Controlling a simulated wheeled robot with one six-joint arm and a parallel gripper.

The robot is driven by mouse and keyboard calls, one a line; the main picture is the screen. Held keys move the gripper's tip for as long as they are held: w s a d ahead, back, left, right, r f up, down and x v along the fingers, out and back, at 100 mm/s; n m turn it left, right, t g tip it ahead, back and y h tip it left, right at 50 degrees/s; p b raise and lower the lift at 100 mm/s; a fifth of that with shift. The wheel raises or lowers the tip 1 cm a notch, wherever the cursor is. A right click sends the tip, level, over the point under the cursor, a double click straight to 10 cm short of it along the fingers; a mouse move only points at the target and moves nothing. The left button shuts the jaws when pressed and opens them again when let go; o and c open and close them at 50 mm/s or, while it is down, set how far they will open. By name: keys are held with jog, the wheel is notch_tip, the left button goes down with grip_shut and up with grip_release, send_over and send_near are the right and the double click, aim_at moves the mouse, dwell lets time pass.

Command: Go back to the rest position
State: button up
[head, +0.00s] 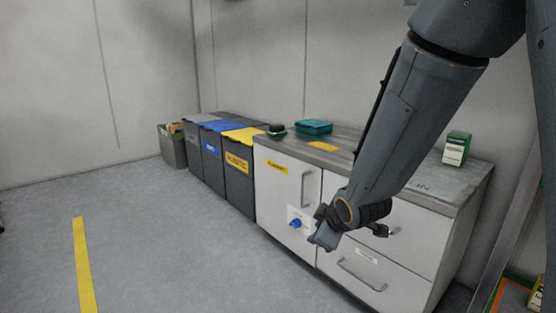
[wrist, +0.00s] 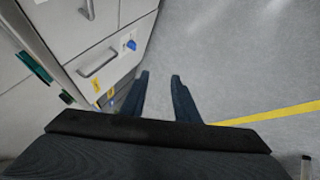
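My gripper (head: 326,238) hangs in front of the white cabinet in the head view, with my arm coming down from the upper right. In the wrist view my gripper (wrist: 160,88) shows two dark fingers standing apart with only grey floor between them. It is open and empty. The knob also shows in the wrist view (wrist: 131,45). My wrist hides part of the cabinet's front.
A green and white box (head: 456,149), a teal case (head: 314,127) and a dark round item (head: 277,130) stand on the cabinet top. Several bins with blue and yellow lids (head: 240,136) stand left of the cabinet. The floor (head: 150,250) at left is clear, with a yellow line (head: 84,265).

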jog(key=s+a+r+m+g, duration=0.2)
jog(key=s+a+g, duration=0.15)
jog(key=s, duration=0.75)
jog(key=s+a+r+m+g, duration=0.25)
jog(key=s+a, duration=0.25)
jog(key=s, duration=0.6)
jog(key=s+a+r+m+g, duration=0.15)
jog(key=s+a, duration=0.25)
jog(key=s, duration=0.7)
jog(key=d+r+m+p, duration=0.2)
jog(key=d+r+p, duration=0.5)
jog(key=r+p, duration=0.3)
jog(key=d+r+m+h+p, duration=0.1)
jog(key=d+r+p, duration=0.6)
jog(key=p, duration=0.8)
jog(key=d+r+m+h+p, duration=0.1)
jog(key=d+r+m+p, duration=0.2)
jog(key=d+r+p, duration=0.4)
notch_tip(320, 180, up, 6)
jog(key=g+p, duration=0.1)
jog(key=p, duration=0.5)
jog(key=shift+f+m, duration=0.15)
jog(key=shift+m, duration=0.15)
jog(key=shift+s+d, duration=0.1)
jog(key=shift+d, duration=0.05)
